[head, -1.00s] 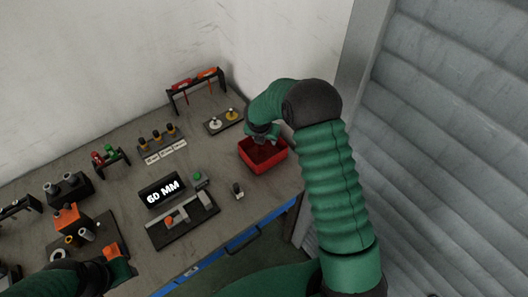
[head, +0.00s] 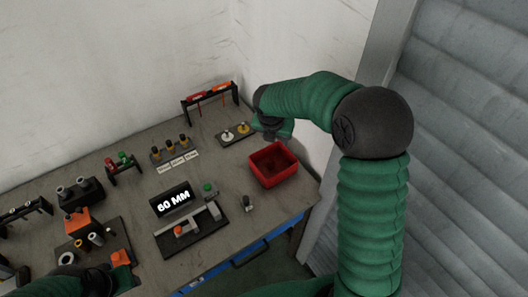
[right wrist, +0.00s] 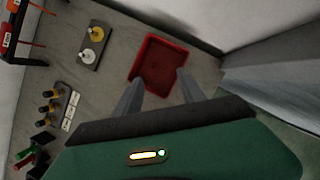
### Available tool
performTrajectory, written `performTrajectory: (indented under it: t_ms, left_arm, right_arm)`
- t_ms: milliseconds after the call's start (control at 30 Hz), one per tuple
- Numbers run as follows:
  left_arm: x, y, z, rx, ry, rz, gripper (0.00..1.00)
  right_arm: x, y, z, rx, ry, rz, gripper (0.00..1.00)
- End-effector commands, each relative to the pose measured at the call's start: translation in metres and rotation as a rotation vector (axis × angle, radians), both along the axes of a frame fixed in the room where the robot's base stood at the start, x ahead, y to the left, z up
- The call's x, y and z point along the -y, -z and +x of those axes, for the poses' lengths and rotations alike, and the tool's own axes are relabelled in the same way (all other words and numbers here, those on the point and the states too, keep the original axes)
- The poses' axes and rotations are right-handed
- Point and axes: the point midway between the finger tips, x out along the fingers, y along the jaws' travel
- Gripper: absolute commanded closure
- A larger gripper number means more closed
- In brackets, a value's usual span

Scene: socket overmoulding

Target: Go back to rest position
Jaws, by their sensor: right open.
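My left gripper (head: 112,279) is low at the lower left edge of the head view, close to an orange piece (head: 121,258). Its jaws are too hidden to read.
A display reading 60 MM (head: 171,199) stands mid-table behind a measuring fixture (head: 190,237). A small dark-topped part (head: 247,203) stands right of it. A tool rack (head: 209,101) is by the back wall. A shutter (head: 460,170) closes the right side.

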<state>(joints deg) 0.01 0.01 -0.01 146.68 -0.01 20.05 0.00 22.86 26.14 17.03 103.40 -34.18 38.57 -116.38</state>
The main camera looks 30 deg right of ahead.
Motion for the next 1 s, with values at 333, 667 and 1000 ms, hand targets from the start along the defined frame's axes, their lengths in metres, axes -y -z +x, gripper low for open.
performTrajectory:
  t_ms: [333, 667, 1000]
  left_arm:
    - [0.000, 0.000, 0.000, 0.000, 0.000, 0.000, 0.64]
    - [0.000, 0.000, 0.000, 0.000, 0.000, 0.000, 0.64]
    - [0.000, 0.000, 0.000, 0.000, 0.000, 0.000, 0.64]
  right_arm:
    - [-0.038, 0.008, -0.035, 0.083, 0.368, 0.158, 0.53]
    - [-0.120, 0.032, -0.160, 0.276, 1.764, 0.609, 0.53]
    - [-0.133, 0.040, -0.195, 0.309, 2.230, 0.706, 0.53]
